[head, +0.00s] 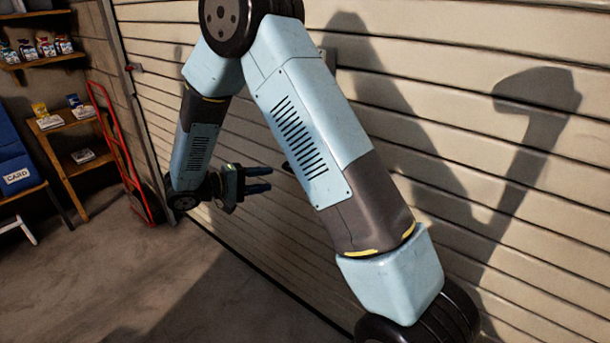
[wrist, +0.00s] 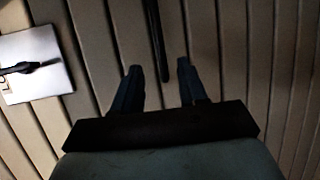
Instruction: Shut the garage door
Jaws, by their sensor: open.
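The cream slatted garage door (head: 455,95) fills the right of the head view, and its slats (wrist: 230,50) fill the wrist view. Its lower edge runs close to the floor as a dark line; I cannot tell whether there is a gap. My gripper (head: 262,180) is open and empty in front of the door. In the wrist view its fingers (wrist: 160,68) point at the slats, and a dark thin bar (wrist: 155,40) shows between and beyond them. A pale plate with a dark handle (wrist: 35,66) is on the door at the left of the wrist view.
A red hand truck (head: 121,150) stands by the wall left of the door. Wooden shelves (head: 72,122) with boxes and a blue bin (head: 12,158) are farther left. The concrete floor (head: 165,270) in front is clear. My arm hides part of the door.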

